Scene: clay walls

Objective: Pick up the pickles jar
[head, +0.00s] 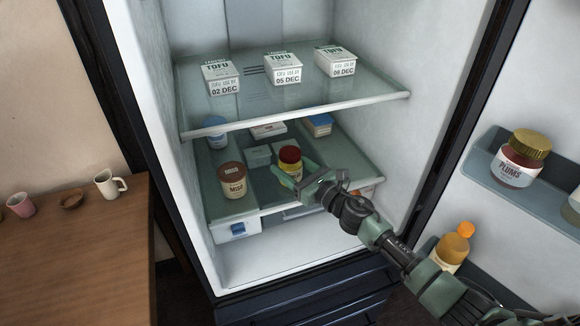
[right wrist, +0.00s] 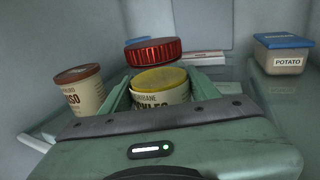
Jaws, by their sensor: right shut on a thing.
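The jar's lower part is hidden by the gripper. My left gripper is not in view.
A red lid (right wrist: 153,51) shows just behind the jar. A brown-lidded miso tub (head: 232,181) stands close on the left. A blue-lidded potato box (right wrist: 283,54) is at the back right. The upper glass shelf (head: 300,112) holds tofu packs overhead.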

